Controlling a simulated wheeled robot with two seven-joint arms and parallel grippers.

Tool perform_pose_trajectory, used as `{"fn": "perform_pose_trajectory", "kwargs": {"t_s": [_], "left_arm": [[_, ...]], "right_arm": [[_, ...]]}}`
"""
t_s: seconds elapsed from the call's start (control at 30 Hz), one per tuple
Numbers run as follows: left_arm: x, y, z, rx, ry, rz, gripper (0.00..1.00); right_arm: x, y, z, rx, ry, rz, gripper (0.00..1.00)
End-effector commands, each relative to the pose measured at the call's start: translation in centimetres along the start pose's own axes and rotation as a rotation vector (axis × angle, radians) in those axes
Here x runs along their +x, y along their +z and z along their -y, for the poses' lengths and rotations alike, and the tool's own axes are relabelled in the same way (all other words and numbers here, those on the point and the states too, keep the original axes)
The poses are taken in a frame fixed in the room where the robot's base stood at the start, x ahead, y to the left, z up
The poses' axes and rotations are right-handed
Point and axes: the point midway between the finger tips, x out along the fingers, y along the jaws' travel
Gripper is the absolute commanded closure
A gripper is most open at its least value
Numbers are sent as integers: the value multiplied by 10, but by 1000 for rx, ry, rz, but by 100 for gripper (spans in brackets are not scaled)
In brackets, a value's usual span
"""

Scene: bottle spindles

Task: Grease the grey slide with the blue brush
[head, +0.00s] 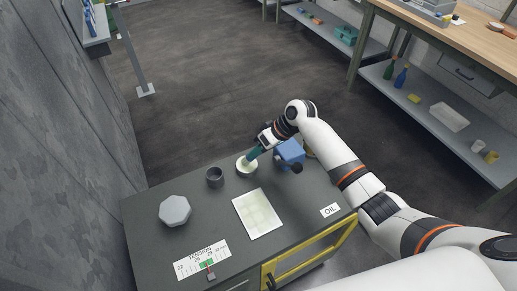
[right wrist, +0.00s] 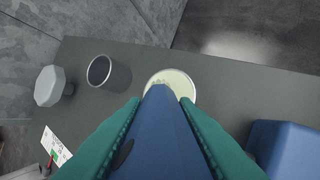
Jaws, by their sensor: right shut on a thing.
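My right gripper (head: 254,153) is over the far part of the dark bench. Its green fingers (right wrist: 158,130) are shut on the blue brush (right wrist: 158,135), seen close up in the right wrist view. The brush points down at a round white dish (head: 241,169) of pale grease. Its tip overlaps the dish (right wrist: 190,88) in the right wrist view; whether it touches the grease I cannot tell. I cannot make out a grey slide for certain. A grey eight-sided piece (head: 174,211) lies at the bench's left. My left gripper is not in view.
A dark grey cup (head: 215,177) stands left of the dish. A blue block (head: 289,152) stands close to its right. A pale sheet (head: 258,214) lies mid-bench. A tension scale (head: 202,260) and an OIL label (head: 330,210) are near the front. A yellow frame (head: 310,250) fronts the bench.

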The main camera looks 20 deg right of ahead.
Motion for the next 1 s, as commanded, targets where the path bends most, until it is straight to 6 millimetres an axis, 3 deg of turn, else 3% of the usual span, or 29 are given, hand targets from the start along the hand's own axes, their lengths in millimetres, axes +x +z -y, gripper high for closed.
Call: {"fn": "perform_pose_trajectory", "kwargs": {"t_s": [0.7,1.0], "left_arm": [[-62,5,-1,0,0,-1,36],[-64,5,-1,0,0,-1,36]], "right_arm": [[-53,28,-24,-2,0,6,97],[-55,28,-25,-2,0,6,97]]}}
